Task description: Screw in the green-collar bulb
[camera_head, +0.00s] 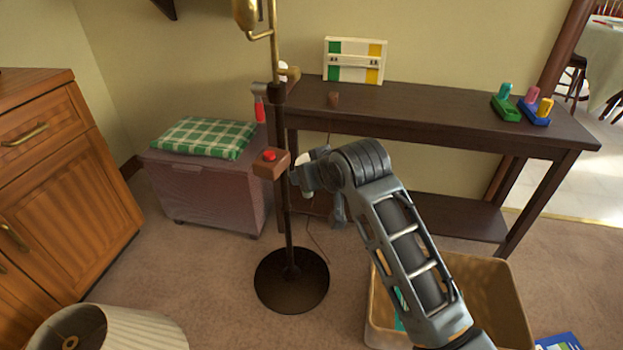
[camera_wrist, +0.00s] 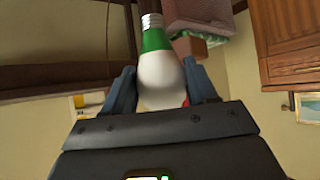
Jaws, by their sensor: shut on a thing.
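The green-collar bulb (camera_wrist: 160,78) is between my gripper's two fingers in the wrist view. Its white globe is toward the palm, the green collar is beyond it, and the silver screw base points away from me. My gripper (camera_head: 303,177) is shut on the globe; in the head view it is beside the lamp post, right of a wooden box with a red button (camera_head: 270,162). The bulb cannot be made out clearly there. The floor lamp (camera_head: 289,225) stands upright on a round dark base. Its brass head (camera_head: 246,14) is cut off at the top edge, and no socket opening shows.
A dark console table (camera_head: 420,112) stands behind my arm, with a small case (camera_head: 354,60) and colored peg blocks (camera_head: 520,106) on it. A tan bin (camera_head: 490,300) is at lower right, a lampshade (camera_head: 140,330) at lower left. A red-handled tool (camera_head: 259,108) hangs by the post.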

